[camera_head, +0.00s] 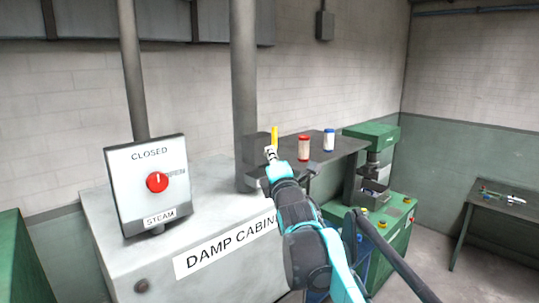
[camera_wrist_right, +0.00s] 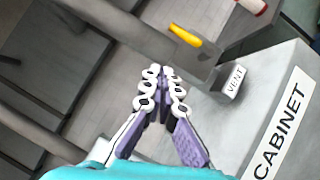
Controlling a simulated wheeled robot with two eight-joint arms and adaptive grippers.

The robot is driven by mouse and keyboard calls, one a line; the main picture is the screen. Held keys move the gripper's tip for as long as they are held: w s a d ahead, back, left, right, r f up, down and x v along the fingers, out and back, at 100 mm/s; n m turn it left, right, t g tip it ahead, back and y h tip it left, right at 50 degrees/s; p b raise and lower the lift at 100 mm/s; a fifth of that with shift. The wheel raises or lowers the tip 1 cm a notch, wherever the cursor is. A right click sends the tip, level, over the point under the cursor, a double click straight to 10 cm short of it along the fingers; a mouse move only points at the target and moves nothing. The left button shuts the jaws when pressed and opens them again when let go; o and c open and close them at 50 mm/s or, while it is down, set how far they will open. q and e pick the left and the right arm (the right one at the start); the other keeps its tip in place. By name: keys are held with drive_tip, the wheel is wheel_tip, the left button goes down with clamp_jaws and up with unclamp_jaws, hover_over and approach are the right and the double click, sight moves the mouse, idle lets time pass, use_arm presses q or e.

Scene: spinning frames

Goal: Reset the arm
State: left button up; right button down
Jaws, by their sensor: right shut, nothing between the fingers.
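My right arm reaches from the lower middle of the head view toward the far end of the cabinet. Its gripper (camera_head: 270,153) is above the cabinet top. In the right wrist view the gripper (camera_wrist_right: 160,72) has its fingertips together with nothing between them. A yellow handle (camera_head: 274,136) shows just beyond the fingertips. In the wrist view the yellow handle (camera_wrist_right: 185,36) is apart from the fingers, beside a small block marked VENT (camera_wrist_right: 234,83). My left gripper is not in view.
The damp cabinet (camera_head: 115,240) carries a STEAM panel (camera_head: 125,190) with a red knob (camera_head: 157,182), marked CLOSED. A vertical pipe (camera_head: 244,80) stands close to the gripper. Red (camera_head: 303,148) and blue (camera_head: 328,140) canisters stand on a dark shelf (camera_head: 345,146). A green machine (camera_head: 372,133) is at right.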

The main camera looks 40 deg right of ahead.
drive_tip(key=s+a+f+m+g+y+b, duration=0.1)
drive_tip(key=a+f+m+g+y+b, duration=0.3)
drive_tip(key=f, duration=0.9)
drive_tip(key=s+a+f+m+t+h+b, duration=0.1)
drive_tip(key=s+a+f+b, duration=0.1)
drive_tip(key=a+f+b, duration=0.8)
drive_tip(key=s+f+m+g+y+b, duration=0.1)
drive_tip(key=f+m+g+y+b, duration=0.2)
drive_tip(key=f, duration=1.3)
drive_tip(key=s+a+f+m+g+y+b, duration=0.1)
drive_tip(key=s+a+f+b, duration=0.3)
drive_tip(key=f, duration=0.8)
drive_tip(key=s+a+f+m+g+y+b, duration=0.1)
drive_tip(key=s+a+f+m+g+b, duration=0.1)
drive_tip(key=s+a+f+m+b, duration=0.2)
drive_tip(key=s+a+f+m+g+y+b, duration=0.1)
drive_tip(key=s+a+f+b, duration=0.5)
drive_tip(key=f, duration=1.4)
drive_tip(key=m+g+b, duration=0.1)
drive_tip(key=m+b, duration=0.1)
drive_tip(key=b, duration=0.1)
drive_tip(key=shift+s+f, duration=0.15)
drive_tip(key=shift+s, duration=0.2)
